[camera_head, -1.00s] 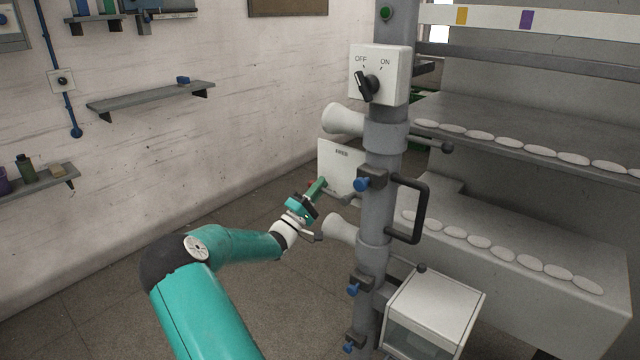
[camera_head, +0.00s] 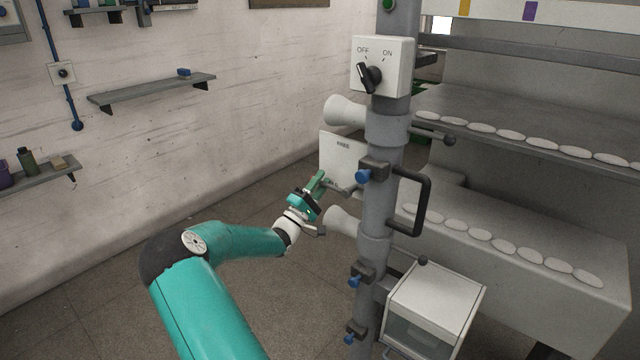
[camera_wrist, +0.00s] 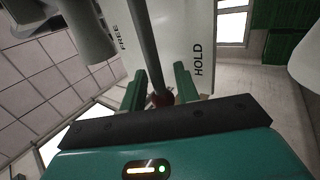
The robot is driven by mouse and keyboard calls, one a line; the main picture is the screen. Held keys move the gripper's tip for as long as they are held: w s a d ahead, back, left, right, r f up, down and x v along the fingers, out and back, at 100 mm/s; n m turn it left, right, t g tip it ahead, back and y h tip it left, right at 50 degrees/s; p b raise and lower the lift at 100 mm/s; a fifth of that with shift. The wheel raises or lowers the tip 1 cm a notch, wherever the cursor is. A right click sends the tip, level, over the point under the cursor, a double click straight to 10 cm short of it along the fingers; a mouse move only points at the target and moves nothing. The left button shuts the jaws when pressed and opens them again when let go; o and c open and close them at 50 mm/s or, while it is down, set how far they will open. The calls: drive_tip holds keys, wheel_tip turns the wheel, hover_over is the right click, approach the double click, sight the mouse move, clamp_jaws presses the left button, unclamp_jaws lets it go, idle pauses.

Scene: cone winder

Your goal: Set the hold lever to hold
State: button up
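The hold lever shows in the wrist view as a dark grey rod (camera_wrist: 147,45) with a reddish knob (camera_wrist: 162,99) at its near end. It stands in front of a white plate (camera_wrist: 174,30) marked FREE on the left and HOLD on the right, and lies between the two words. My gripper (camera_wrist: 160,75) has its green fingers apart, one on each side of the lever's end. I cannot tell whether either finger touches it. In the head view the plate (camera_head: 339,152) is behind my gripper (camera_head: 317,183); the lever is hard to make out there.
A grey column (camera_head: 377,215) with a black handle (camera_head: 424,205) stands just right of my gripper. An OFF/ON switch box (camera_head: 398,66) is above. White cones (camera_head: 343,112) stick out left of the column. A wall shelf (camera_head: 150,90) is at the left, with open floor below.

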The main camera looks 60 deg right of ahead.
drive_tip(key=v, duration=1.3)
drive_tip(key=shift+a+f, duration=0.25)
drive_tip(key=shift+a, duration=0.05)
drive_tip(key=s+a+m+g+y, duration=0.2)
drive_tip(key=s+a+m+y, duration=0.4)
drive_tip(key=a+y, duration=0.8)
drive_tip(key=s+a+r+n+t+y, duration=0.1)
drive_tip(key=a+r+n+t+y, duration=0.2)
drive_tip(key=a, duration=0.8)
drive_tip(key=s+a+r+n+t+y, duration=0.2)
drive_tip(key=a+r+t, duration=0.3)
drive_tip(key=a, duration=0.6)
drive_tip(key=s+a+r+n+t+y, duration=0.2)
drive_tip(key=a+r+n+t+y, duration=0.1)
drive_tip(key=a, duration=0.9)
drive_tip(key=shift+r+n+t+y, duration=0.3)
drive_tip(key=shift+r+t+y, duration=0.1)
drive_tip(key=shift+t+y, duration=0.6)
